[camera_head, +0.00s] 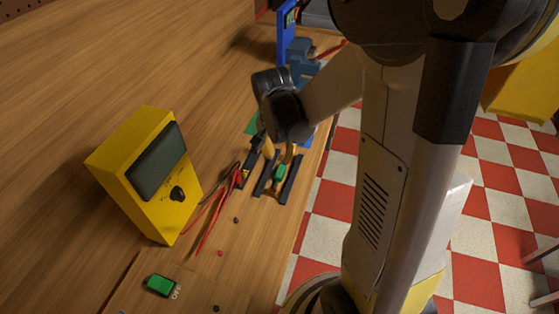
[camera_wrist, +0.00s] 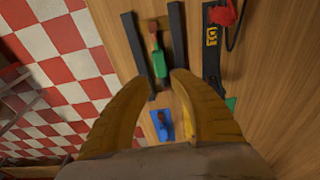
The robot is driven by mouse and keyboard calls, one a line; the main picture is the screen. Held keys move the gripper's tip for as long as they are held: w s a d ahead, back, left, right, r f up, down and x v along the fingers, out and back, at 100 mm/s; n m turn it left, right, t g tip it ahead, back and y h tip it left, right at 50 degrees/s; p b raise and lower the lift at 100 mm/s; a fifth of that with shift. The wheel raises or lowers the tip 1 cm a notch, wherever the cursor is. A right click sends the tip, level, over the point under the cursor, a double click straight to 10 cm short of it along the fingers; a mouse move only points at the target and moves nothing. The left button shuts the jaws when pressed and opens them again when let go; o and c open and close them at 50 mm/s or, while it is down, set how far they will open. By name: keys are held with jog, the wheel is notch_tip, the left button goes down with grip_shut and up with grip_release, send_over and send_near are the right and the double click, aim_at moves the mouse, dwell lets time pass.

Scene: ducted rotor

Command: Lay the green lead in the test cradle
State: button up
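The green lead (camera_wrist: 158,62) shows in the wrist view as a green clip with a reddish-brown end, lying between two parallel black rails (camera_wrist: 178,40). These rails look like the test cradle, but I cannot tell for certain. In the head view the green clip (camera_head: 280,172) also shows between the dark rails. My gripper (camera_wrist: 164,78) is open, its yellow curved fingers apart, with the near end of the green clip between the tips in the picture. I see no contact. In the head view my gripper (camera_head: 279,152) points down above the rails.
A black strip with a yellow label (camera_wrist: 211,60) and a red clip (camera_wrist: 222,13) lies right of the rails. A blue piece (camera_wrist: 162,124) lies nearer the fingers. A yellow meter (camera_head: 145,180) and red leads (camera_head: 211,220) stand left. The table edge is close on the right.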

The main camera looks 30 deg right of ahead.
jog(key=s+a+r+n+t, duration=0.3)
jog(key=s+a+r+n, duration=0.2)
jog(key=a+r, duration=0.1)
jog(key=s+a+r+n+t+y, duration=0.1)
jog(key=s+a+r+n+t, duration=0.2)
jog(key=r, duration=0.6)
jog(key=shift+s+a+n+p, duration=0.3)
jog(key=shift+s+a+n, duration=0.85)
jog(key=shift+a, duration=0.6)
jog(key=shift+w+f, duration=0.1)
jog(key=shift+w, duration=0.05)
